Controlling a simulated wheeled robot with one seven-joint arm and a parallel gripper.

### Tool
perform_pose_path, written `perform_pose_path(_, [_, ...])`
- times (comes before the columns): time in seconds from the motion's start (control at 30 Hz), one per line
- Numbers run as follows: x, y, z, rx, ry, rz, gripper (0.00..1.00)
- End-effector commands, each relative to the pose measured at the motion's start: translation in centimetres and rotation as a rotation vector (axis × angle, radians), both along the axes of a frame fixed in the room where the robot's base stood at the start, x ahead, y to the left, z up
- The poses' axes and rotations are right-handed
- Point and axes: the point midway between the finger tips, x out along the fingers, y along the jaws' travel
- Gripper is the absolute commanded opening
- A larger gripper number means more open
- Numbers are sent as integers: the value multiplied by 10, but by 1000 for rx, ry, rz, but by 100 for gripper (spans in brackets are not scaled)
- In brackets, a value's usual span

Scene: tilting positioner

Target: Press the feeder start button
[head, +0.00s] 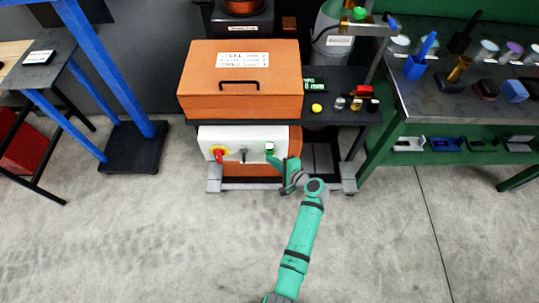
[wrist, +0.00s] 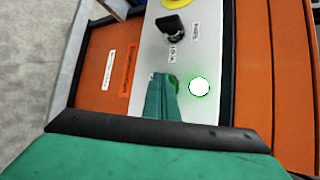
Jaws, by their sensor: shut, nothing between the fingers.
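A round white button with a green ring (head: 269,148) sits at the right end of the pale control panel (head: 207,136) on the front of the orange machine. It also shows in the wrist view (wrist: 199,87), unobstructed; I cannot read a label for it. My gripper (head: 272,159) is at the panel, just below the button in the head view. In the wrist view my gripper (wrist: 163,79) is shut and empty, its tips over the panel beside the button on the left. I cannot tell whether the tips touch the panel.
A black selector knob (head: 243,155) and a red-and-yellow rotary switch (head: 219,153) share the panel. An orange box with a handle (head: 240,100) stands above. A dark shelf with a yellow button (head: 316,108) juts out at right. A green workbench (head: 450,105) stands farther right. The floor in front is clear.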

Motion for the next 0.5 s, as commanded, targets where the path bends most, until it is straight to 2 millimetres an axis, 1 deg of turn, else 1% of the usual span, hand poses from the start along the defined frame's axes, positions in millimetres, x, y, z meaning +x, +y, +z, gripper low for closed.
perform_pose_path(0.33, [-15, 0, 0, 0, 0, 0, 0])
perform_pose_path(0.5, [-17, 0, 0, 0, 0, 0, 0])
